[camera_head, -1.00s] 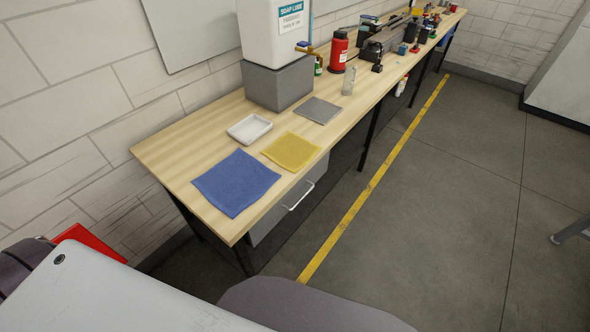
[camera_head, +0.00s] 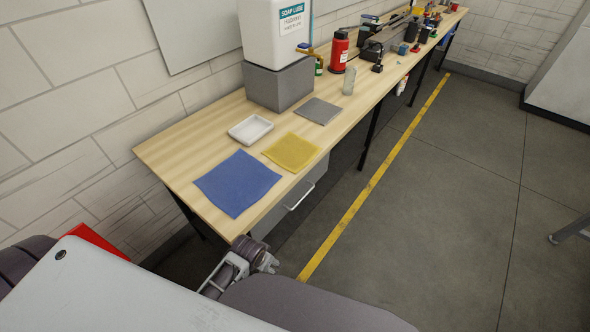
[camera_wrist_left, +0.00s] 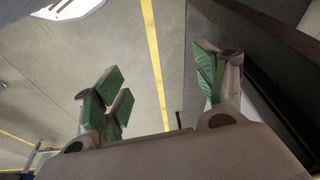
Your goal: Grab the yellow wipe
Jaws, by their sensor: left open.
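The yellow wipe (camera_head: 291,152) lies flat on the wooden bench, between the blue cloth (camera_head: 237,183) and the grey cloth (camera_head: 318,111). My left gripper (camera_head: 262,262) shows at the bottom of the head view, low beside the bench's near end and well apart from the wipe. In the left wrist view my left gripper (camera_wrist_left: 160,88) has its green-padded fingers spread wide with nothing between them. The wipe is not in the left wrist view. My right gripper is not in view.
A white tray (camera_head: 250,129) stands beside the wipe. A grey block (camera_head: 278,86) carries a white soap container (camera_head: 272,32). A clear bottle (camera_head: 349,80) and a red bottle (camera_head: 339,52) stand farther along the bench. A drawer (camera_head: 290,203) hangs under the bench edge.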

